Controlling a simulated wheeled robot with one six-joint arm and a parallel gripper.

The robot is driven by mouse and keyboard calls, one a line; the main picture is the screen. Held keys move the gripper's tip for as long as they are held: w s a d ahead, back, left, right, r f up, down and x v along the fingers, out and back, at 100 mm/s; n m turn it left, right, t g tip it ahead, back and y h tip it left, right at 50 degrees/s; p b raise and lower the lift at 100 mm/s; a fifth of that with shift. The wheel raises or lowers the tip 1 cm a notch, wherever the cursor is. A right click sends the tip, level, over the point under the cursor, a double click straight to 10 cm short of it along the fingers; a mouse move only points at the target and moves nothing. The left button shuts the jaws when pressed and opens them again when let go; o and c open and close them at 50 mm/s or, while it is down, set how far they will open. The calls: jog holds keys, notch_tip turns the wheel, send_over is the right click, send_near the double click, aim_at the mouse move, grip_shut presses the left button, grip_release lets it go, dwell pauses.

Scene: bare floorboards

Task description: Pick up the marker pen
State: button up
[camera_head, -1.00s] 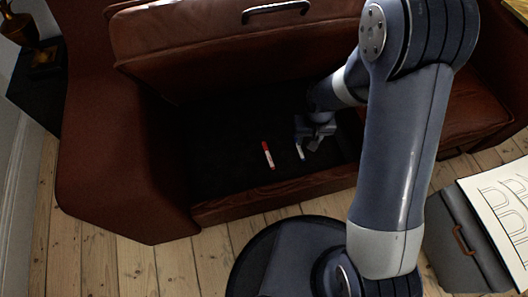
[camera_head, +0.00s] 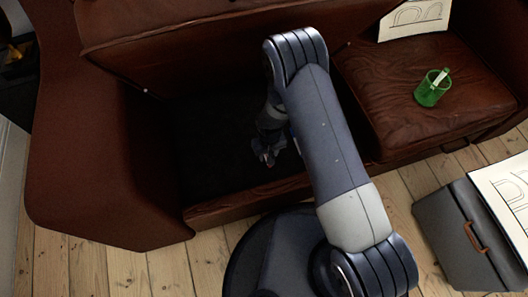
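The marker pen (camera_head: 268,161) is in the dark, open storage compartment of the brown leather sofa. Only a small red and pale part of it shows; my gripper hides the rest. My gripper (camera_head: 265,157) is down inside the compartment, right over the pen. Its fingers are small and dark here, so I cannot tell whether they are closed on the pen or just around it. My forearm covers the compartment's right part.
A grey case (camera_head: 462,235) stands on the floorboards at right.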

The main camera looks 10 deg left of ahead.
jog(key=f, duration=0.1)
jog(key=f+b, duration=0.1)
jog(key=f, duration=0.1)
jog(key=w+f+b, duration=0.1)
jog(key=f, duration=0.1)
jog(key=shift+a+f, duration=0.25)
jog(key=shift+r, duration=0.1)
jog(key=shift+c, duration=0.4)
grip_shut()
